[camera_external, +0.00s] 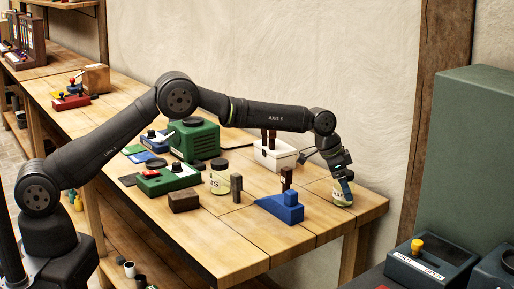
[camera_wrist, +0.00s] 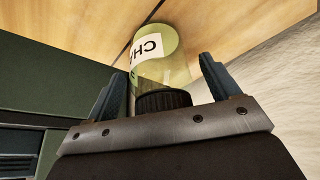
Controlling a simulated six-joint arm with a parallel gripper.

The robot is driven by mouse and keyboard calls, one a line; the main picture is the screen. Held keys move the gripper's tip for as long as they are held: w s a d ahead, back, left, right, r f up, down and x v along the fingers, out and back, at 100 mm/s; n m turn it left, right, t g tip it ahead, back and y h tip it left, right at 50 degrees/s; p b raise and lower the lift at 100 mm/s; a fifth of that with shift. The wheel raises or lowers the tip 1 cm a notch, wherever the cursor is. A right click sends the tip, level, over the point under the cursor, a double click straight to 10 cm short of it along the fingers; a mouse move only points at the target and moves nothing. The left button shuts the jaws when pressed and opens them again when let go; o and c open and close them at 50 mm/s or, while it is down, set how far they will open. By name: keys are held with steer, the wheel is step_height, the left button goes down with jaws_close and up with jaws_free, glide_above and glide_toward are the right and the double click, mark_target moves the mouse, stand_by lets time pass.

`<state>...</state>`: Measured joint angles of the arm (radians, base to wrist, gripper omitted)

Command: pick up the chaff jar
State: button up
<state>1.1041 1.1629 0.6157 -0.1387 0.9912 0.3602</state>
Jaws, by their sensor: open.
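The chaff jar (camera_external: 342,195) stands at the right end of the bench, a pale yellow-green jar partly hidden by my gripper (camera_external: 341,176). In the wrist view, the jar (camera_wrist: 168,50) shows a white label with "CHA" readable and a dark ribbed lid close to the palm. My gripper (camera_wrist: 162,68) is open there, with one finger on each side of the jar. Gaps show between the fingers and the jar.
Another labelled jar (camera_external: 219,180) stands mid-bench beside a green scale-like device (camera_external: 167,178). A blue block (camera_external: 280,208) and a white box (camera_external: 276,154) are left of my gripper. A dark green cabinet (camera_external: 470,160) stands right of the bench.

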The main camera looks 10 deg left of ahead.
steer(key=shift+d+f, duration=0.1)
steer(key=shift+f, duration=0.05)
steer(key=c, duration=1.3)
steer(key=shift+o, duration=0.2)
